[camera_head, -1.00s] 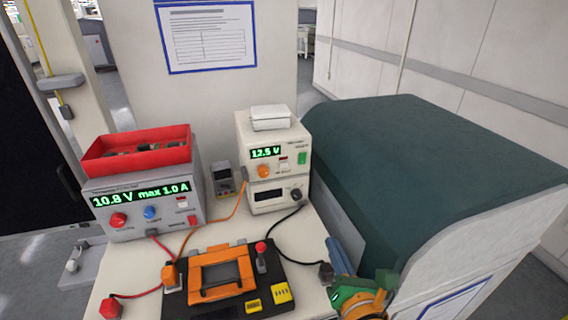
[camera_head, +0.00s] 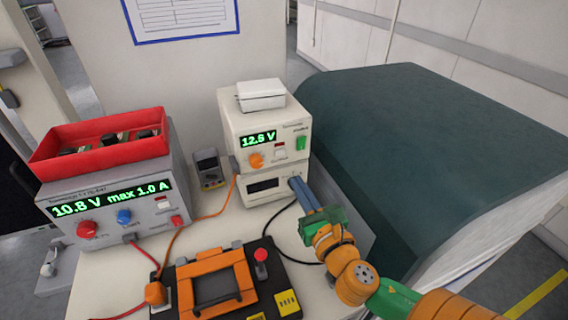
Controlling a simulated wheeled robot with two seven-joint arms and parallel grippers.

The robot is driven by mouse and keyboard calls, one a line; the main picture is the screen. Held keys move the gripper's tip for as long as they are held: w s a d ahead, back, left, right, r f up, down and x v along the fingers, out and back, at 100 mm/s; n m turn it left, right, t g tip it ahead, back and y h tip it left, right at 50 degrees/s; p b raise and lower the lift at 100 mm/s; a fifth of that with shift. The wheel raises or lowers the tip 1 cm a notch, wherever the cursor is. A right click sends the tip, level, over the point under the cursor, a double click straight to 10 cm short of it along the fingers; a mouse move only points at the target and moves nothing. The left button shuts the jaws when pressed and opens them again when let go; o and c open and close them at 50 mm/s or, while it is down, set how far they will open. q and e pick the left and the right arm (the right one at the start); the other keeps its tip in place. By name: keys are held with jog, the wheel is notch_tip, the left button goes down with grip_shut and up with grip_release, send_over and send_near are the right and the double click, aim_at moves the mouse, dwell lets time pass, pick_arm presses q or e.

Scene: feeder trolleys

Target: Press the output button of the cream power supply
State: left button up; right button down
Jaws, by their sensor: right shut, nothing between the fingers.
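The cream power supply (camera_head: 236,125) stands at the back of the bench on top of another cream unit. Its green display (camera_head: 258,138) reads about 12.5 V. Its front has an orange knob (camera_head: 256,160), a small whitish button (camera_head: 280,153) with a red mark above and a blurred label below, and a green part (camera_head: 301,143) at the right. My right gripper (camera_head: 294,183) is shut and empty. Its blue fingers point at the lower unit's right front, below the cream supply, and hide that unit's knob. I cannot tell whether they touch. My left gripper is out of view.
A grey power supply (camera_head: 60,192) reading 10.8 V carries a red bin (camera_head: 85,155). A multimeter (camera_head: 208,168) stands between the supplies. An orange-and-black fixture (camera_head: 260,296) with cables lies in front. A dark green-topped cabinet (camera_head: 430,150) borders the right. A white box (camera_head: 262,95) sits on the cream supply.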

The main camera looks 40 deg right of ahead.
aim_at(280, 153)
jog(key=p+x, duration=0.2)
jog(key=x, duration=0.6)
jog(key=shift+w+d+r, duration=0.1)
jog(key=shift+w+r, duration=0.1)
jog(key=shift+w, duration=0.05)
jog(key=shift+w+f, duration=0.1)
jog(key=shift+w, duration=0.15)
jog(key=shift+s, duration=0.1)
